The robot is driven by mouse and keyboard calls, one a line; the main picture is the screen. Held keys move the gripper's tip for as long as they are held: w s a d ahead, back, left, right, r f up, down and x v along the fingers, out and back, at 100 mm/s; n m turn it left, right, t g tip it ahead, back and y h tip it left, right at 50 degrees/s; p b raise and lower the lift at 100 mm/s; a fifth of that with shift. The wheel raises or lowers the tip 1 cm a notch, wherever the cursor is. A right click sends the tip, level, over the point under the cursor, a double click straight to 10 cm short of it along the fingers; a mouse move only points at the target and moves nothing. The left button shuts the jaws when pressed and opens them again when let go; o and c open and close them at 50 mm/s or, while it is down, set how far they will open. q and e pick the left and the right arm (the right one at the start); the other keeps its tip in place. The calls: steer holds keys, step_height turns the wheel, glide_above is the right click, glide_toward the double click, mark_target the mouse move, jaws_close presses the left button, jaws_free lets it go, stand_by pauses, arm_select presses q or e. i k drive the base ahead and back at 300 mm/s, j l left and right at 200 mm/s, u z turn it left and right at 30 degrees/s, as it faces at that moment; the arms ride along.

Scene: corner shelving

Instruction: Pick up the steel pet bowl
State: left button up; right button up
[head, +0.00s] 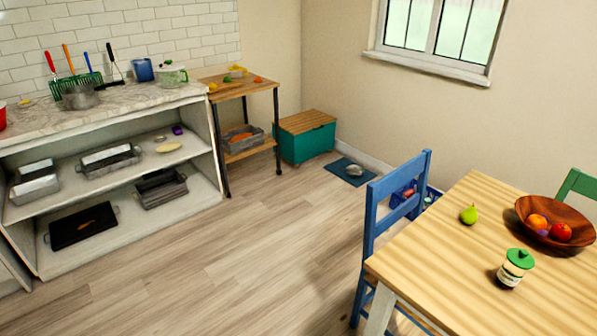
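The mat lies right of a teal box and behind the blue chair. Neither of my grippers shows in the head view.
A blue chair (399,196) and a wooden table (470,262) with a fruit bowl (530,208) stand at the right. A teal box (306,146) and a small shelf cart (247,92) stand at the back. White shelving (205,160) lines the left. The middle floor is clear.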

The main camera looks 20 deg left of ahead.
mark_target(356, 172)
steer(key=i+j+u, duration=0.35)
steer(key=u, duration=0.15)
steer(key=i+j+u, duration=0.15)
steer(key=i+u, duration=0.35)
steer(key=i+j, duration=0.1)
steer(key=i, duration=0.35)
steer(key=i+j, duration=0.15)
steer(key=i, duration=0.25)
steer(key=i+j, duration=0.1)
steer(key=i, duration=0.35)
steer(key=i+l+z, duration=0.4)
steer(key=i+z, duration=0.4)
steer(key=i, duration=0.15)
steer(key=i+z, duration=0.4)
steer(key=i+j+z, duration=0.4)
steer(key=i, duration=0.2)
steer(key=l, duration=0.1)
